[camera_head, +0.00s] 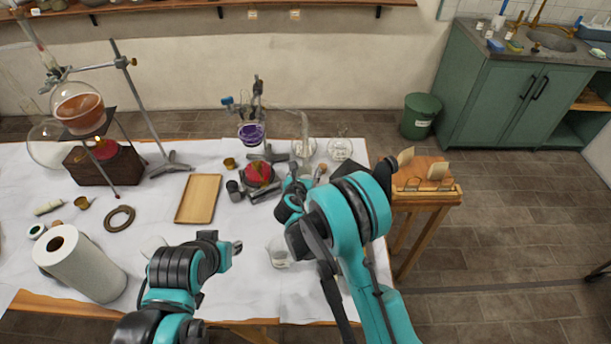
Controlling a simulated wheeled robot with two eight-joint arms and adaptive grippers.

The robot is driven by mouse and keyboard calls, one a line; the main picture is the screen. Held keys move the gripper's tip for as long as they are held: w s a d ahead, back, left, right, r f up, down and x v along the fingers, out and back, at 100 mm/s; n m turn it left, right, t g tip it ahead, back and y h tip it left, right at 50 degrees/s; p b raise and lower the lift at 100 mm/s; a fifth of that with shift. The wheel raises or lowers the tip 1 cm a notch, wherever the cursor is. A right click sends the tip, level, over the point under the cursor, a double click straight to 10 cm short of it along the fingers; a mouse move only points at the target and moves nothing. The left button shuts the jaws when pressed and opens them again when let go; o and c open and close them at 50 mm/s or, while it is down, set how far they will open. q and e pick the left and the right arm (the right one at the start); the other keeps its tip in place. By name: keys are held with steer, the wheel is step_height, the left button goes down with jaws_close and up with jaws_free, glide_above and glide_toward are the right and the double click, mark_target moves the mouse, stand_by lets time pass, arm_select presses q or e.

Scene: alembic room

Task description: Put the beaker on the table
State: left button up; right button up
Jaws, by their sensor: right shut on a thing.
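A clear glass beaker (279,254) is low in the middle of the view, over the front part of the white-covered table (255,300). My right arm partly covers it. My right gripper (291,246) is shut on the beaker; its fingers are mostly hidden by my own wrist. I cannot tell whether the beaker's base touches the cloth. My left gripper (237,247) is to the left of the beaker, pointing right, with nothing visible in it. Its fingers are too small to read.
A wooden tray (198,198), a paper towel roll (81,265) and a dark ring (120,218) are to the left. A burner stand with a round flask (78,107) is at the back left. Glassware, including a flask (340,148), stands behind my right arm. Cloth between tray and beaker is clear.

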steer(key=shift+s+f, duration=0.1)
steer(key=shift+f, duration=0.6)
steer(key=shift+a+r, duration=0.1)
steer(key=shift+r, duration=0.1)
steer(key=shift+f, duration=0.2)
steer(key=o, duration=1.2)
steer(key=shift+c, duration=0.2)
steer(key=shift+r, duration=0.1)
